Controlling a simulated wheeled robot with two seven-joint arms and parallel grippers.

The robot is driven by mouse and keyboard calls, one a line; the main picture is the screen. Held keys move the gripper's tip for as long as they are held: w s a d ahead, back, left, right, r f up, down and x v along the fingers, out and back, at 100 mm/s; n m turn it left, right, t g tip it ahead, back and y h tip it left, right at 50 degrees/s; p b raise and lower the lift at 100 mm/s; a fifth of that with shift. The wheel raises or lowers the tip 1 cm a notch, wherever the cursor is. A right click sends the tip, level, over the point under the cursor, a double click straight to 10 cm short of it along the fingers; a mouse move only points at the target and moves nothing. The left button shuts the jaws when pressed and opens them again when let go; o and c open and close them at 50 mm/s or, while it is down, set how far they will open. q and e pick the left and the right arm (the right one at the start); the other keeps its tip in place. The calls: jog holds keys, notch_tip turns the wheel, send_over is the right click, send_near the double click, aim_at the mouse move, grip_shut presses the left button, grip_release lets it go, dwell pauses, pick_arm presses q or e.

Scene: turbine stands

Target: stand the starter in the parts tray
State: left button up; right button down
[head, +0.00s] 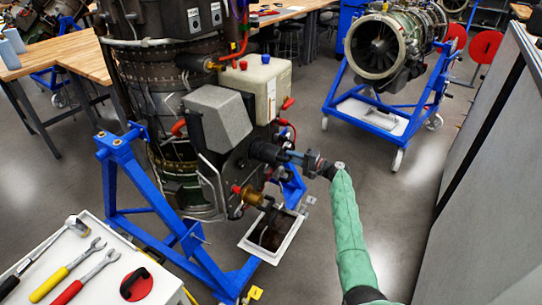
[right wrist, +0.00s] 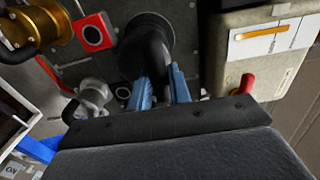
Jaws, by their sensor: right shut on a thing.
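The starter, a dark cylinder with a black neck (head: 264,152), sits against the side of the upright engine (head: 170,130). My right gripper (head: 291,157) reaches in from the right and is shut on the neck. In the right wrist view its blue fingertips (right wrist: 163,88) lie on both sides of the starter's neck (right wrist: 157,52). The round end faces the engine's dark panel; I cannot tell whether it is still attached. The parts tray (head: 289,240), white-rimmed with a dark inside, lies low beneath the starter. My left gripper is out of view.
A gold cylindrical part (head: 247,195) sticks out below the starter, above the tray. The blue stand (head: 150,225) holds the engine. A white cart with tools (head: 110,285) is at the lower left. A grey cabinet (head: 475,150) stands at the right.

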jog(key=shift+s+d+r, duration=0.1)
jog(key=shift+s+d, duration=0.05)
jog(key=shift+d, duration=0.35)
dwell(0.3)
jog(key=shift+s+d+b, duration=0.1)
jog(key=shift+d+b, duration=0.1)
jog(key=shift+b, duration=0.1)
jog(key=shift+r, duration=0.1)
